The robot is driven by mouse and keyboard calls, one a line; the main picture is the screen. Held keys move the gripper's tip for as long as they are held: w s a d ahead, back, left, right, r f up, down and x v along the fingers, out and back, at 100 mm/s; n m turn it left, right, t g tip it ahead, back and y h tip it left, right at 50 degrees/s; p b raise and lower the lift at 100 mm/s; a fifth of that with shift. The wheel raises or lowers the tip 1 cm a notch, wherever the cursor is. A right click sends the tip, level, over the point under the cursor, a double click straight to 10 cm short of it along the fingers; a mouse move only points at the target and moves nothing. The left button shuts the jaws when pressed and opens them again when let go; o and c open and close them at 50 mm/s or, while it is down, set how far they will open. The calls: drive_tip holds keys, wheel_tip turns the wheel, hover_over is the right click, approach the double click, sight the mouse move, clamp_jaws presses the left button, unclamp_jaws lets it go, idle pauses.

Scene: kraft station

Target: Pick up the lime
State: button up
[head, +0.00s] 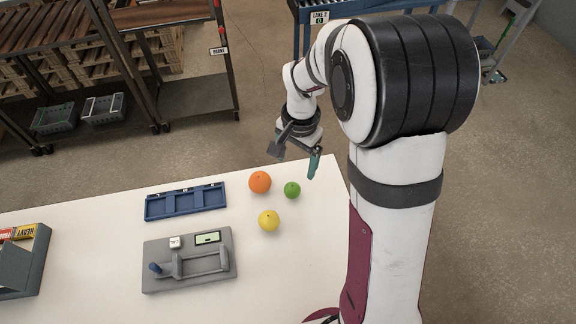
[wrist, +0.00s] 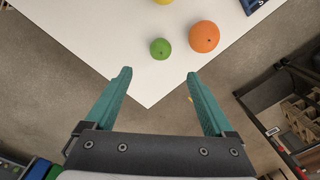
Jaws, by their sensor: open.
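The lime (head: 292,190) is a small green ball on the white table (head: 110,225), near its far right corner. In the wrist view the lime (wrist: 160,48) lies ahead of the fingertips, roughly centred between them and apart from both. My gripper (head: 297,160) is above the table's far edge, higher than the lime and beyond it. In the wrist view my gripper (wrist: 159,75) has its teal fingers wide apart with nothing between them.
An orange (head: 260,182) sits close to the left of the lime. A yellow citrus fruit (head: 269,220) lies nearer the camera. A blue tray (head: 186,202) and a grey fixture (head: 190,262) stand further left. The table's corner edge is close to the lime.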

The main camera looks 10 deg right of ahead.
sight(293, 186)
drive_tip(key=f, duration=1.1)
drive_tip(key=shift+w+a+f, duration=0.1)
drive_tip(key=shift+a+f, duration=0.15)
clamp_jaws()
drive_tip(key=shift+r, duration=0.15)
